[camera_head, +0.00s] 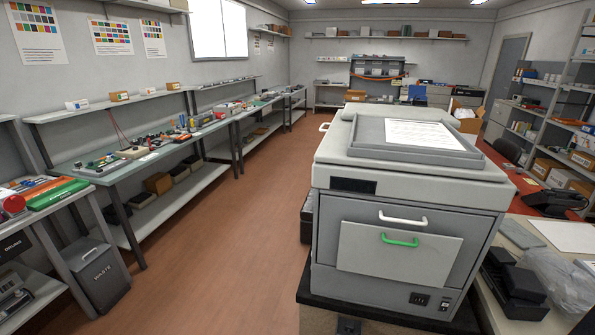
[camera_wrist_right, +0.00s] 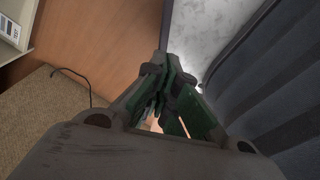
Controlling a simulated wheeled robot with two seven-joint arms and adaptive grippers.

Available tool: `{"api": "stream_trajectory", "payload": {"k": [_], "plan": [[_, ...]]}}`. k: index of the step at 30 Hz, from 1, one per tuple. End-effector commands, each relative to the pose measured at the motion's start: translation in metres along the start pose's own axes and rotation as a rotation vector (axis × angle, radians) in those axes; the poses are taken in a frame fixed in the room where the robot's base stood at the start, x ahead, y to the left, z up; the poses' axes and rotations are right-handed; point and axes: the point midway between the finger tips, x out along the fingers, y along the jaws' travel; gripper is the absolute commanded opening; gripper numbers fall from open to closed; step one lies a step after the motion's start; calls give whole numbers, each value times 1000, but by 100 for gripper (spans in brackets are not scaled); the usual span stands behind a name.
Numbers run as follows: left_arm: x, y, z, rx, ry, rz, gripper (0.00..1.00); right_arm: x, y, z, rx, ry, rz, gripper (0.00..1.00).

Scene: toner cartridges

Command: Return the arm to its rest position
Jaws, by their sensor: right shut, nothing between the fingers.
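My right gripper (camera_wrist_right: 172,82) shows in the right wrist view, with dark fingers and green inner pads. The fingers are shut and hold nothing. Neither gripper shows in the head view, and my left gripper is in no view. A large grey printer (camera_head: 405,245) stands at the centre right of the head view. It has a white drawer handle (camera_head: 403,219) and a front panel with a green handle (camera_head: 399,241). A grey flap with a white sheet (camera_head: 423,134) lies on its top.
In the wrist view, a dark ribbed surface (camera_wrist_right: 275,75) is close on the right and a thin black cable (camera_wrist_right: 75,75) is at left. In the head view, long workbenches (camera_head: 150,165) line the left wall. The brown floor (camera_head: 225,240) between them and the printer is clear.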

Motion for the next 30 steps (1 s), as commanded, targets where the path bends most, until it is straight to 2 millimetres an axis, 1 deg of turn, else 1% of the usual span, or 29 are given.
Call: {"api": "stream_trajectory", "payload": {"k": [1,6,11,15,30], "plan": [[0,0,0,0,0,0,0,4,0,13,-1,-8,0,0],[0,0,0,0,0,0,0,14,-1,43,-5,-18,-1,0],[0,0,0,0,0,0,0,17,-1,60,-6,-23,-1,0],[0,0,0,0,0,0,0,18,-1,63,-7,-23,-1,0],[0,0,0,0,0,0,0,18,-1,63,-7,-24,-1,0]]}}
